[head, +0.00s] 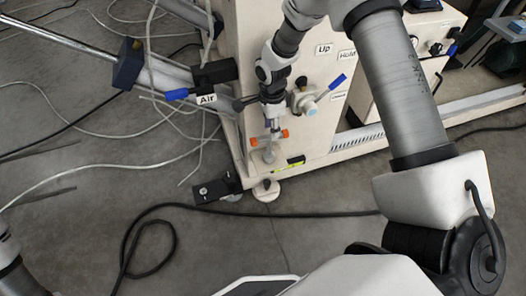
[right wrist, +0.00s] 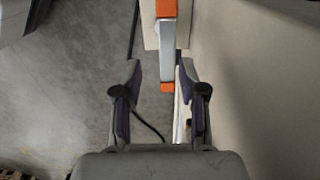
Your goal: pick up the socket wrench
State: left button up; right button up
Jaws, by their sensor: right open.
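An orange and grey thing, which I take to be the socket wrench (head: 284,133), is low on the front of the cream machine in the head view. In the right wrist view the wrench (right wrist: 168,52) shows as a silver piece with orange at both ends, upright in the picture, between and beyond the fingertips. My right gripper (head: 271,125) points down just above it; in the right wrist view the gripper (right wrist: 160,70) is open with nothing between its fingers. Whether a finger touches the wrench I cannot tell. My left gripper is out of view.
The cream machine cabinet (head: 318,88) stands close beside my right gripper. A blue-handled valve (head: 330,88) juts out on the right and an "Air" valve (head: 178,94) on the left. Cables (head: 150,228) lie on the grey floor, which has free room in front.

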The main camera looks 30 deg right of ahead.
aim_at(270, 141)
jog(key=shift+w+f, duration=0.1)
jog(key=shift+f, duration=0.15)
jog(key=f+b, duration=0.1)
jog(key=f, duration=0.1)
jog(key=f+b, duration=0.1)
jog(key=f, duration=0.2)
jog(key=f+b, duration=0.2)
jog(key=shift+w+f, duration=0.15)
jog(key=shift+w, duration=0.2)
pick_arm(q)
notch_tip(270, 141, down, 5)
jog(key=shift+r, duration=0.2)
pick_arm(e)
grip_shut()
